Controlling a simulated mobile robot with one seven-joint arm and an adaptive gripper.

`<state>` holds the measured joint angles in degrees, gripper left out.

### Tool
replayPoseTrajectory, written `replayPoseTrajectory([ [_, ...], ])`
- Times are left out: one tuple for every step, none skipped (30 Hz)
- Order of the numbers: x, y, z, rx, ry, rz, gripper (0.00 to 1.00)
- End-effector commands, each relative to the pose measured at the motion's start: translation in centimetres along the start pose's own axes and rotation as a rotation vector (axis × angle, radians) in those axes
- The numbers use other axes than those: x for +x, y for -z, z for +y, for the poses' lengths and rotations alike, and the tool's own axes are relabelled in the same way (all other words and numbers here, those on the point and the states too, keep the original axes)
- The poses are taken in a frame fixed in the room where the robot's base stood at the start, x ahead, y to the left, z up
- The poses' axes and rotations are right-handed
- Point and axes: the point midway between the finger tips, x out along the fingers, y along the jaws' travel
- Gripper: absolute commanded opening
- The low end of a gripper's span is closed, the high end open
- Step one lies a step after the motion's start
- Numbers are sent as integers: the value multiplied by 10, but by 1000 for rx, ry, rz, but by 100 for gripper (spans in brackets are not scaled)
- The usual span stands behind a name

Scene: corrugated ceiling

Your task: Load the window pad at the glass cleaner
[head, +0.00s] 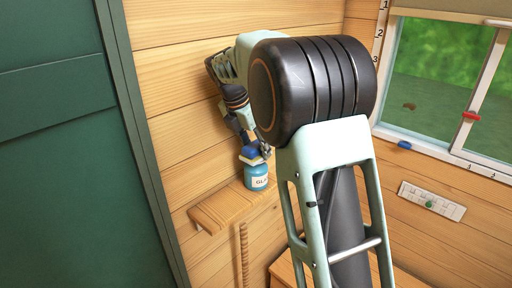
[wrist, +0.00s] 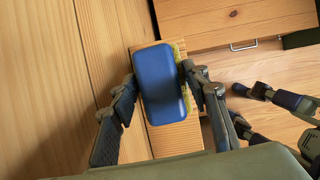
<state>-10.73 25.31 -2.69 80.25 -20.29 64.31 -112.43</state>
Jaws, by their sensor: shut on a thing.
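The window pad (wrist: 164,85) is a blue block with rounded corners and a yellow-green layer along its right edge in the wrist view. My gripper (wrist: 160,90) is shut on it, one finger on each side. In the head view the blue pad (head: 250,153) shows small below my gripper (head: 252,143), just above the glass cleaner (head: 256,178). The cleaner is a light-blue bottle with a white label reading "GLA", upright on a wooden wall shelf (head: 213,209). The cleaner is not visible in the wrist view. Whether pad and bottle touch is unclear.
A green panel (head: 60,130) stands at the left. The window (head: 430,75) is at the right, with a small blue item (head: 404,145) on its sill. A white switch plate (head: 431,202) is on the wall below. The shelf's left part is clear.

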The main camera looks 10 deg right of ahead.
Motion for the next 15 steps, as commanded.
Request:
replayPoseTrajectory([
  [1, 0, 0, 0, 1, 1, 23],
  [1, 0, 0, 0, 2, 1, 23],
  [1, 1, 0, 0, 2, 1, 23],
  [1, 1, 0, 0, 2, 1, 23],
  [1, 1, 0, 0, 2, 1, 23],
  [1, 1, 0, 0, 2, 2, 23],
  [1, 1, 0, 0, 2, 2, 23],
  [1, 1, 0, 0, 2, 2, 23],
  [1, 1, 0, 0, 2, 2, 23],
  [1, 1, 0, 0, 2, 2, 23],
  [0, 1, 0, 0, 2, 2, 23],
  [0, 0, 0, 0, 2, 2, 23],
  [-1, 0, 0, 0, 2, 2, 23],
  [-3, -1, 0, 0, 2, 2, 23],
  [-5, -2, 0, 0, 2, 2, 23],
])
